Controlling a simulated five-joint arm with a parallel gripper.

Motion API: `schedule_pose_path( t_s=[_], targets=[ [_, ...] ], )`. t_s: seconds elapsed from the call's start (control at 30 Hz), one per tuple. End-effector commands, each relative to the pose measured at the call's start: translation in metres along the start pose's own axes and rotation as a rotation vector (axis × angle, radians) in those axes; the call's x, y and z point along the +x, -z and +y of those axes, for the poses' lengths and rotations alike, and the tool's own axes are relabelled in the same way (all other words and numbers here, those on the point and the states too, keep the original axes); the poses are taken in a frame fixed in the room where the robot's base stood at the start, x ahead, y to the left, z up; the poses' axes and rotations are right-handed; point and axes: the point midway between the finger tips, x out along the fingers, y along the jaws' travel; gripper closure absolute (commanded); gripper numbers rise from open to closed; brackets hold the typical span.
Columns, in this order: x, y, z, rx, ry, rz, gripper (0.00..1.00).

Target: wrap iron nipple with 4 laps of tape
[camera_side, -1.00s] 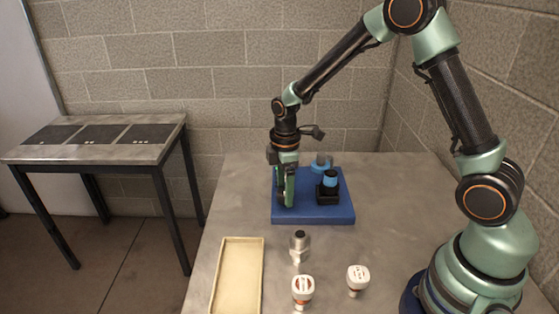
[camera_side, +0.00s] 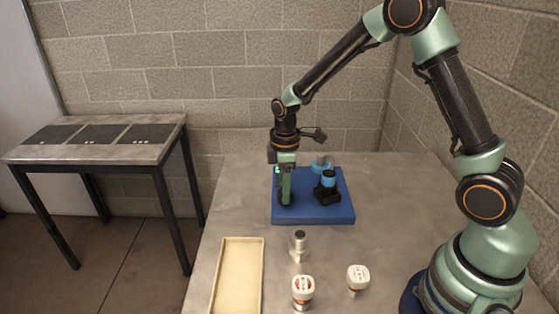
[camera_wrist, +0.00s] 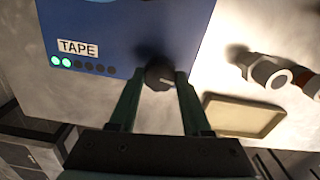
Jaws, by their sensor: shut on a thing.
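My gripper (camera_side: 285,198) points down at the front left of the blue tape station (camera_side: 313,212). In the wrist view its fingers (camera_wrist: 158,82) are shut on a dark round knob (camera_wrist: 159,72) at the station's edge. The station (camera_wrist: 130,25) bears a "TAPE" label (camera_wrist: 78,48) and a row of lights (camera_wrist: 80,64), two lit green, the others dark. A blue-topped cylinder (camera_side: 329,178), perhaps the nipple with tape, stands in a black holder (camera_side: 327,195) on the station. A blue roll (camera_side: 320,164) is behind it. I cannot tell the tape's laps.
A silver fitting (camera_side: 299,249) and two white-topped fittings (camera_side: 303,287) (camera_side: 357,277) stand in front of the station. A shallow tan tray (camera_side: 224,288) lies at front left. A side table (camera_side: 95,150) stands apart at left.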

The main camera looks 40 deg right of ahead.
Motion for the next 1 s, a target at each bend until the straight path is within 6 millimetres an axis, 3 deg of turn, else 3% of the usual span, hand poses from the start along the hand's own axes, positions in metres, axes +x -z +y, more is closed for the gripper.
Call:
schedule_pose_path(
  t_s=[1.0],
  targets=[
    [-0.0021, 0.0009, 0.001, 0.948, -0.001, 0.002, 1.0]
  ],
)
